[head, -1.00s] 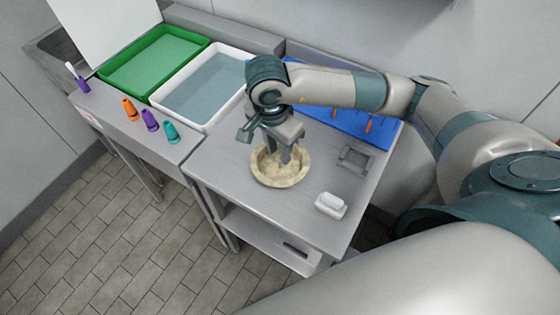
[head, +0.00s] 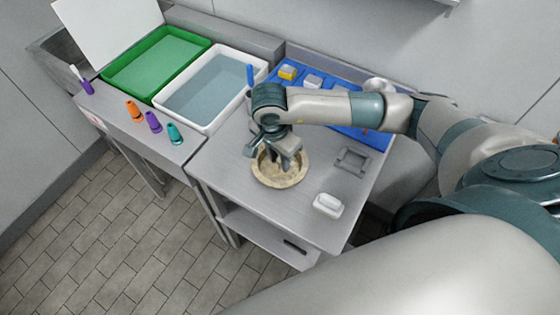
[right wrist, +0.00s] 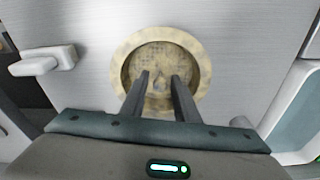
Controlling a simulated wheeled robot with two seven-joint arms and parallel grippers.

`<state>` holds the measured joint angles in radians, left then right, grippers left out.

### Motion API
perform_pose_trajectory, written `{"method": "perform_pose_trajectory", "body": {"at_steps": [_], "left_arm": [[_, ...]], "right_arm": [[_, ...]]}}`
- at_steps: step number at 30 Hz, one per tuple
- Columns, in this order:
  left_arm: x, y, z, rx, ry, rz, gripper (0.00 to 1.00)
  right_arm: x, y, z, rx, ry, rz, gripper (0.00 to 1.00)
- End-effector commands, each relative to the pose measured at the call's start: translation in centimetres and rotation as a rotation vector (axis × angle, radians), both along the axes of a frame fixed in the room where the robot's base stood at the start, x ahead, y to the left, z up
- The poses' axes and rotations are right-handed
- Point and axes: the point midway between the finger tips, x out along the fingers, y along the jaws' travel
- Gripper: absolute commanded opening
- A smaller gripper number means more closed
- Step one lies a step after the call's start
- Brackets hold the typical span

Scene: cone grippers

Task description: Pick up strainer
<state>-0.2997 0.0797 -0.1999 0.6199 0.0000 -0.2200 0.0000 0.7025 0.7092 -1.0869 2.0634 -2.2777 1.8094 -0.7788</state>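The strainer (head: 299,175) is a round, beige, mottled bowl-like piece with a wide rim, lying on the steel table. It also shows in the right wrist view (right wrist: 205,62), where its middle has a speckled, mesh-like look. My right gripper (head: 277,165) points down over the strainer. In the right wrist view its two fingers (right wrist: 160,80) are apart, with nothing clearly between them, and their tips overlap the strainer's hollow. I cannot tell whether they touch it. My left gripper is not in view.
A white block-like item (head: 328,205) and a grey square frame (head: 351,161) lie to the right on the table (head: 235,170). A blue tray (head: 345,127) is behind my arm. A white water basin (head: 208,88), green tray (head: 155,63) and coloured cones (head: 153,122) stand left.

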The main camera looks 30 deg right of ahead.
Motion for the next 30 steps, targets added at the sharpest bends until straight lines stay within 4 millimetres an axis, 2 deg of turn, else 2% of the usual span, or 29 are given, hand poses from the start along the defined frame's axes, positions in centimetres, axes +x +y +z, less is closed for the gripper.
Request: {"method": "perform_pose_trajectory", "body": {"at_steps": [14, 15, 18, 30], "left_arm": [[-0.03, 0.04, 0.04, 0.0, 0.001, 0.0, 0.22], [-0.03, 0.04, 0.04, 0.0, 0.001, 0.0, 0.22], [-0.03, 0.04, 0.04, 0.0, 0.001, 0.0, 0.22], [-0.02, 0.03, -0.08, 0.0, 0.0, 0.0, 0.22]], "right_arm": [[0.04, -0.03, -0.22, -0.001, -0.001, 0.0, 0.28], [0.04, -0.03, -0.22, -0.001, -0.001, 0.0, 0.26], [0.04, -0.03, -0.21, -0.001, -0.001, 0.0, 0.02], [0.07, -0.03, -0.09, 0.0, -0.002, 0.0, 0.0]]}}
